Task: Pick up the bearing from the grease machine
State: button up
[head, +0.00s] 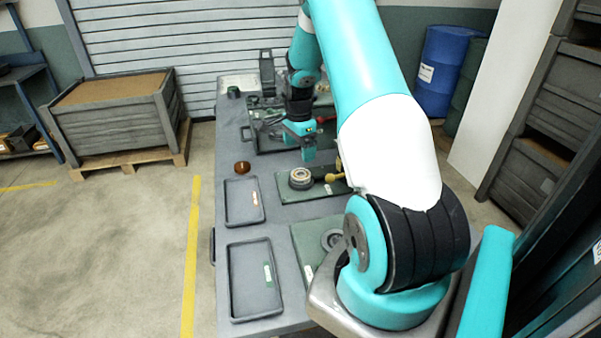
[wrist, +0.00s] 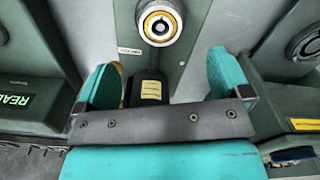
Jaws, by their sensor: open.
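In the head view a pale, brass-coloured bearing (head: 300,175) sits on a round dark seat on the green plate of the grease machine (head: 288,195), with a yellow part to its right. In the wrist view a round bearing (wrist: 160,22), with a yellow ring and a silver centre, sits at the top middle on the grey-green machine (wrist: 187,50). My gripper (head: 309,155) is just behind the bearing in the head view, apart from it. In the wrist view my gripper (wrist: 162,72) has its teal fingers spread, with nothing held; the bearing lies beyond them.
Two shallow grey trays (head: 229,205) (head: 235,300) lie along the table's left side. An amber cup (head: 243,168) stands behind them. A second green plate with a round grey part (head: 332,240) is nearer me. Another round fixture (wrist: 305,42) shows at the wrist view's right.

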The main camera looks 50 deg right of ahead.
jog(key=p, duration=0.1)
send_over(300, 174)
jog(key=f, duration=0.4)
jog(key=shift+a+f, duration=0.2)
jog(key=shift+a, duration=0.1)
jog(key=shift+s+d+f+p, duration=0.15)
jog(key=shift+f+p, duration=0.6)
jog(key=shift+f, duration=0.6)
jog(key=shift+d+f+p, duration=0.15)
jog(key=shift+f+p, duration=0.55)
jog(key=shift+f, duration=0.6)
jog(key=c, duration=1.1)
